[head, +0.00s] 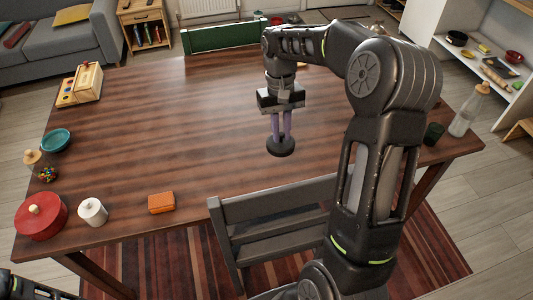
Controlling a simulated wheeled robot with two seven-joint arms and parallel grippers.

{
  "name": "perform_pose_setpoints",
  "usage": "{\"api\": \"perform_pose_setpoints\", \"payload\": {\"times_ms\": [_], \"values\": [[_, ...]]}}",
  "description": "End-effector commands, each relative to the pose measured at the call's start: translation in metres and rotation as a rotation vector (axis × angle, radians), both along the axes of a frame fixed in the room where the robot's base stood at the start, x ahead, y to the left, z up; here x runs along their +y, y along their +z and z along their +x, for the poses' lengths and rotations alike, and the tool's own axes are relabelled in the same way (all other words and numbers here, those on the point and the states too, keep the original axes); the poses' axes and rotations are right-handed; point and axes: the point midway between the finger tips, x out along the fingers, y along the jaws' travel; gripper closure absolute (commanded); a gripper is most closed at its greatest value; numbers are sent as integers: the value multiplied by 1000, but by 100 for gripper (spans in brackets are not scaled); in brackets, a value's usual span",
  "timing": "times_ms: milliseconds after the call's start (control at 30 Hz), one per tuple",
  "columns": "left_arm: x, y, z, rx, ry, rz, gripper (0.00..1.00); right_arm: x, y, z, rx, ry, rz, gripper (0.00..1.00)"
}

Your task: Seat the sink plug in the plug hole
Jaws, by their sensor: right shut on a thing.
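My right gripper (281,136) points down over the wooden table, with its two pale purple fingers close together. It is shut on a dark round piece, which looks like the sink plug (281,149). The plug is at the fingertips, roughly level; I cannot tell whether it touches the tabletop. I see no sink or plug hole in this view; my right arm covers part of the table's right side. Part of my left arm shows at the lower left corner, but its gripper is out of view.
The wooden table (180,130) is clear around the plug. A red pot (42,218), white roll (93,211), orange block (161,202), teal bowl (56,141) and wooden box (88,80) stand left. A bottle (466,114) and dark cup (433,134) stand right. A grey chair (270,230) is in front.

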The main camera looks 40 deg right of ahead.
Motion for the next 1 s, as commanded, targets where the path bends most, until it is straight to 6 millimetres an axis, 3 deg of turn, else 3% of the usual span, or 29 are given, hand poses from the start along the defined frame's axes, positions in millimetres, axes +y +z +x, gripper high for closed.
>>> {"api": "perform_pose_setpoints", "payload": {"times_ms": [367, 467, 733, 1000], "values": [[0, 1, 0, 0, 0, 0, 59, -5, 0, -3, 0, -10, 0, 100], [0, 2, 0, 0, 0, 0, 59, -5, -9, -3, 1, -9, 1, 100], [0, 7, 0, 1, 0, 0, 59, -4, -54, -3, 1, -10, 2, 100], [0, 7, 0, 1, 0, 0, 59, -5, -62, -2, -2, -10, 0, 100]]}}
